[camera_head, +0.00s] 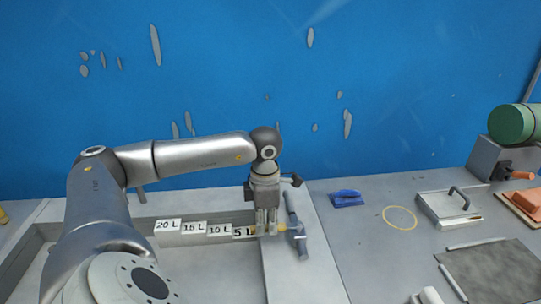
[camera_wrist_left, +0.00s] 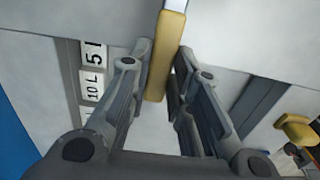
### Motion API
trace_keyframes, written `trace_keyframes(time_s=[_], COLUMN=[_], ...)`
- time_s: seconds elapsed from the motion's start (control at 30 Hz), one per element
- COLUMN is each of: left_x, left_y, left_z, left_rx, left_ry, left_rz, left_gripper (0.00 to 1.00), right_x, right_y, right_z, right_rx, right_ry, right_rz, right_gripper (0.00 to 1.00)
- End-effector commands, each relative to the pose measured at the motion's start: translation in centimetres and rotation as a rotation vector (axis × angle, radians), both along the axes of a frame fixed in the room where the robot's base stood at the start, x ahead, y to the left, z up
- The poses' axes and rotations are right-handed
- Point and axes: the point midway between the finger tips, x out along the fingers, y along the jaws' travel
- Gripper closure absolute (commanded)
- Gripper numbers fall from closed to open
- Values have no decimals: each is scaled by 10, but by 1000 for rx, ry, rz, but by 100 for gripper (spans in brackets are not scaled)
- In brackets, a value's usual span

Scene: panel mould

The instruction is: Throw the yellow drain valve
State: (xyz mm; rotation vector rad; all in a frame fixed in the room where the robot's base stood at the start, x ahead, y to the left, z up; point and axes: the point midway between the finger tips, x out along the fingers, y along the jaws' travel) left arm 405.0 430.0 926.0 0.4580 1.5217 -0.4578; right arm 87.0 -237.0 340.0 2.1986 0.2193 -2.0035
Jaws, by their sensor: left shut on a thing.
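The yellow drain valve handle (camera_wrist_left: 168,50) is a flat yellow bar that runs between the fingers of my left gripper (camera_wrist_left: 163,62) in the left wrist view. In the head view my left gripper (camera_head: 267,226) points down beside the 5 L label, and only a small bit of yellow (camera_head: 282,228) shows at its fingers. My right gripper is in neither view.
A sunken basin carries white labels (camera_head: 193,228) from 20 L to 5 L.

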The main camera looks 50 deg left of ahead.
Motion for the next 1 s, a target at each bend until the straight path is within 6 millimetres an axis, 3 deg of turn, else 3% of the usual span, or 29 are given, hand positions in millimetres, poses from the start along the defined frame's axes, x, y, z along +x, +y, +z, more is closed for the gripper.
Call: trace_keyframes(time_s=[0.47,0.5,0.63,1.0], left_x=[1,1,0,0], left_y=[3,3,3,2], left_z=[1,1,1,3], left_rx=[2,2,2,0], left_ry=[-5,-5,-4,-2], left_rz=[-16,-16,-15,-13], left_gripper=[100,78,61,59], right_x=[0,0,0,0], right_y=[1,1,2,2], right_z=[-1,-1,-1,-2], right_rx=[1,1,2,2], right_ry=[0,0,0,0], right_rz=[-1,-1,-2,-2], right_gripper=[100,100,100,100])
